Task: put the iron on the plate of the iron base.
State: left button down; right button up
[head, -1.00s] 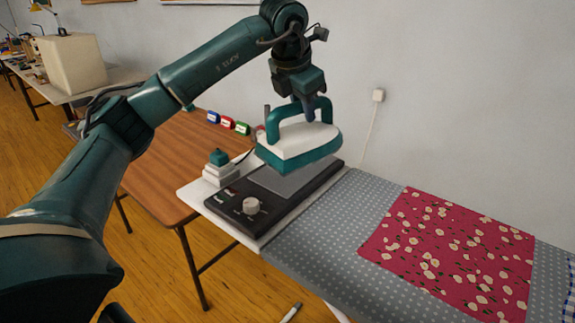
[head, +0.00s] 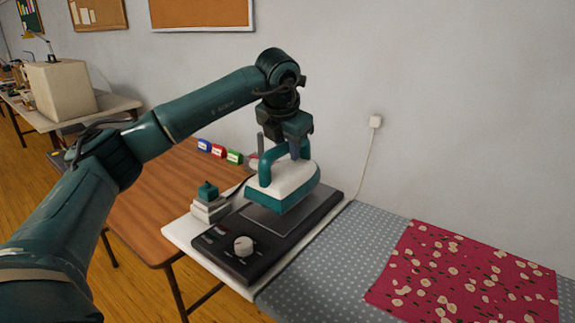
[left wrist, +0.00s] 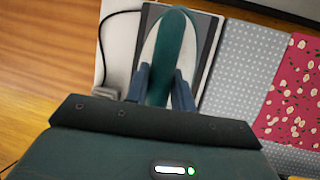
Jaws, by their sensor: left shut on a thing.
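My left gripper (head: 295,150) is shut on the handle of the iron (head: 283,184), which has a white body with a teal handle and teal lower edge. The iron hangs over the grey plate (head: 262,221) of the black iron base (head: 286,240), and its shadowed underside appears a little above the plate. In the left wrist view the iron (left wrist: 168,48) lies between the two fingers (left wrist: 160,85), with the plate (left wrist: 206,32) partly hidden beneath it. My right gripper is not in view.
A small white and teal block-like item (head: 208,207) stands left of the base on the white board (head: 178,232). A red floral cloth (head: 460,275) lies on the grey dotted cover (head: 375,240) to the right. Red, blue and green items (head: 218,151) sit behind on the brown table (head: 160,190).

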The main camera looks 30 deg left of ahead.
aim_at(288, 168)
pick_arm(q)
jog(key=shift+f, duration=1.75)
jog(key=shift+f, duration=0.15)
jog(key=c, duration=1.2)
grip_release()
jog(key=shift+f, duration=0.1)
jog(key=shift+r, duration=0.25)
jog(key=v, duration=1.2)
jog(key=shift+f, duration=0.1)
